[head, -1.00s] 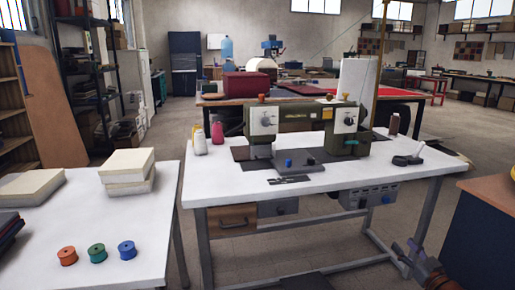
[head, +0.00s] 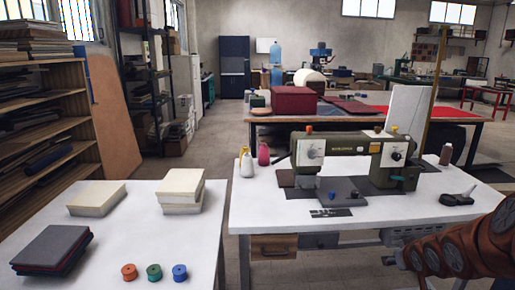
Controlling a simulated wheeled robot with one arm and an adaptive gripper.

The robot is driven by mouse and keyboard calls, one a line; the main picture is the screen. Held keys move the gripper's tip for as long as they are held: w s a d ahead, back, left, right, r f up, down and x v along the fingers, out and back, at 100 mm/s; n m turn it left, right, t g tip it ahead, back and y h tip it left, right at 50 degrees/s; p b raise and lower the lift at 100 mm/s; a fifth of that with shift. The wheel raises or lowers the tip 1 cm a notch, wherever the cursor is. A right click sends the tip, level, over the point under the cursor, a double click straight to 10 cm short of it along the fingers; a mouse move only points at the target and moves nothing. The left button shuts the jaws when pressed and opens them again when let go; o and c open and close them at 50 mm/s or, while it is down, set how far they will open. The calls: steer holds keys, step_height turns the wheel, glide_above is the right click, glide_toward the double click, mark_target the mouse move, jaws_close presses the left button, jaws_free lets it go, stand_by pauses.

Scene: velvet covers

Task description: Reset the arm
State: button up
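My arm, with reddish-brown links, reaches in from the right edge in the head view, in front of the sewing table's right front edge. A small grey part at its left end, perhaps my gripper (head: 392,259), shows low beside the table's front. Its fingers are too small and unclear to tell open from shut. I see nothing clearly held. The sewing machine (head: 345,149) stands on the white sewing table (head: 270,215), left of and behind my arm.
A nearer white table (head: 110,228) at left holds orange (head: 129,272), green (head: 153,272) and blue (head: 180,272) spools, pale blocks (head: 181,190) and folded dark covers (head: 52,249). A dark tool (head: 457,198) lies near my arm. Wooden shelves (head: 60,130) stand far left.

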steer(key=s+a+r+g+p, duration=0.3)
steer(key=s+a+r, duration=0.3)
steer(key=s, duration=0.5)
steer(key=s+a+r+g+y+p, duration=0.1)
steer(key=s+a+r+g+p, duration=0.3)
steer(key=s+a, duration=0.7)
steer(key=s+a+r+g+y+p, duration=0.1)
steer(key=s+a+r+g+p, duration=0.2)
steer(key=s, duration=1)
steer(key=a+r+p, duration=0.3)
steer(key=a+r, duration=0.1)
steer(key=a, duration=0.1)
steer(key=shift+s+a+r+g, duration=0.2)
steer(key=shift+a+r+g, duration=0.1)
steer(key=shift+r, duration=0.1)
